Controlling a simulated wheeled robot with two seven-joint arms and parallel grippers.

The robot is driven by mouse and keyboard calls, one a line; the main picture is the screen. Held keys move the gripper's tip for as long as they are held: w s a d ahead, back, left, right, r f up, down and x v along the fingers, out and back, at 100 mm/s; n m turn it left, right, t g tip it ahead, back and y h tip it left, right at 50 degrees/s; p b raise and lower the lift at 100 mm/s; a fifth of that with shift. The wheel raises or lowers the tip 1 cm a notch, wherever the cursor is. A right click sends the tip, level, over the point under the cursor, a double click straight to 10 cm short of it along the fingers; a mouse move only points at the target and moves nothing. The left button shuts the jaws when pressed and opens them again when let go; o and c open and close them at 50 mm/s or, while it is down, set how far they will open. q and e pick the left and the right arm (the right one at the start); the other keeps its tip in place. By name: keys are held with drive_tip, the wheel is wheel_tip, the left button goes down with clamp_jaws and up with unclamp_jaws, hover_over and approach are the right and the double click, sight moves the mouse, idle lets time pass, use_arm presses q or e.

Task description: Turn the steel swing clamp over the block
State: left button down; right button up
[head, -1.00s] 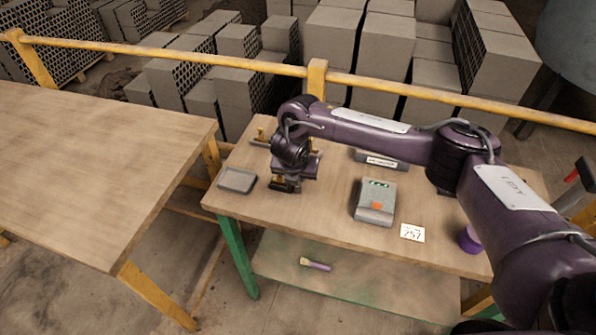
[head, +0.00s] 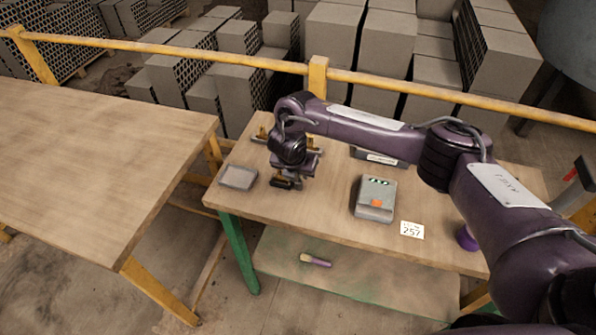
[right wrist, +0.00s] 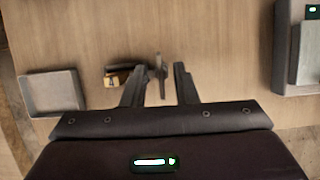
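My right gripper (right wrist: 158,80) is low over the small table, with two dark fingers spread apart. A thin steel bar (right wrist: 160,75), which looks like the swing clamp, stands between the fingertips in the right wrist view, with a gap on each side. Just left of it is a dark piece with a yellowish block (right wrist: 117,77); the same piece shows in the head view (head: 284,183) below my right gripper (head: 300,172). My wrist hides most of the clamp in the head view, and I cannot tell which way its arm points. My left gripper is not in view.
A shallow grey tray (head: 238,177) lies left of the gripper. A grey device (head: 374,199) with an orange mark stands to the right, beside a "257" card (head: 412,230). Yellow fittings (head: 262,135) sit behind. A yellow rail (head: 200,58) runs behind the table.

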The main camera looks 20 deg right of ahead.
drive_tip(key=shift+s+a+r, duration=0.1)
drive_tip(key=shift+a+r, duration=0.05)
drive_tip(key=shift+r, duration=0.05)
drive_tip(key=v, duration=0.2)
drive_tip(key=shift+r, duration=0.3)
drive_tip(key=p+v, duration=0.2)
drive_tip(key=v, duration=0.2)
drive_tip(key=shift+s+a+r, duration=0.1)
drive_tip(key=shift+s+r, duration=0.1)
drive_tip(key=shift+r, duration=0.15)
